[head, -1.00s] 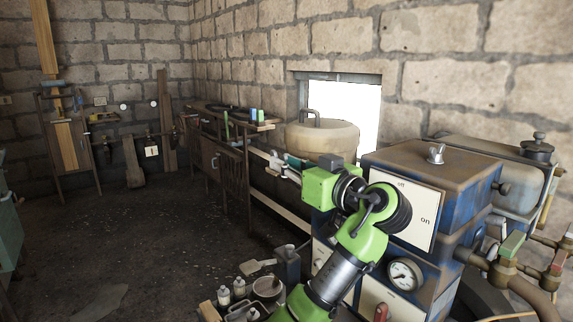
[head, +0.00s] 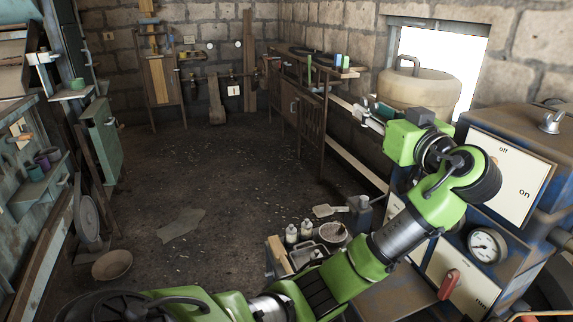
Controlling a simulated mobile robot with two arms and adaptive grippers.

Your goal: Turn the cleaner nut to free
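A silver wing nut (head: 551,122), which looks like the cleaner nut, stands on the brown top of a blue engine housing (head: 520,103) at the right edge of the head view. My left arm reaches from the bottom left up to the right. My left gripper (head: 368,117) is at the end of that arm, left of the engine and well away from the nut. It points away from the nut, toward the bench. Its fingers are small and I cannot tell whether they are open. My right gripper does not show clearly.
The engine front has an off/on panel (head: 507,175), a gauge (head: 487,245) and a red lever (head: 449,284). A beige tank (head: 420,90) stands under the window. Bottles (head: 291,234) and a bowl (head: 333,232) are at lower middle.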

